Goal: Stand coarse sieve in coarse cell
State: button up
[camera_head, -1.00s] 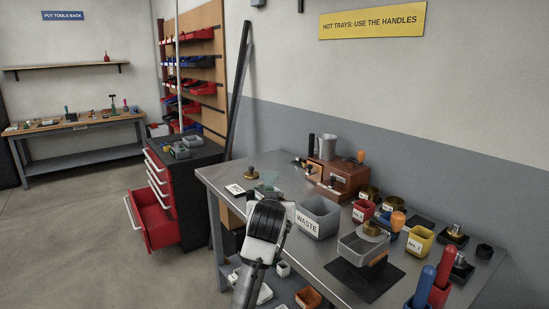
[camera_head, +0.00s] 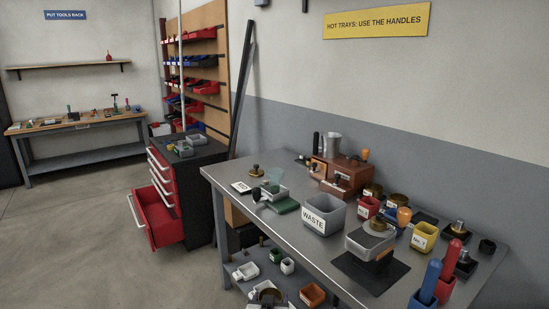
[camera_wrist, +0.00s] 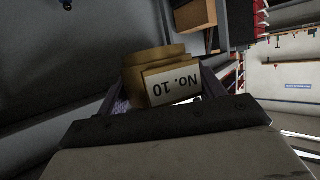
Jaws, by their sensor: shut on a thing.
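My gripper (camera_wrist: 160,92) is shut on a brass-coloured sieve (camera_wrist: 150,60) in the wrist view. In the head view my gripper and the sieve cannot be made out clearly; a dark and grey part shows at the bottom edge, below the bench top. I cannot tell which place is the coarse cell.
The steel bench (camera_head: 305,248) holds a grey WASTE bin (camera_head: 323,214), a yellow cup (camera_head: 422,238), a clear-walled box (camera_head: 370,244) on a dark mat, and blue and red handled tools (camera_head: 426,280). A red drawer (camera_head: 160,220) stands open at left.

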jog(key=s+d+f+n+y, duration=0.1)
jog(key=s+f, duration=1.1)
jog(key=f, duration=0.3)
jog(key=shift+s+f, duration=0.25)
jog(key=shift+f, duration=0.15)
jog(key=shift+w, duration=0.1)
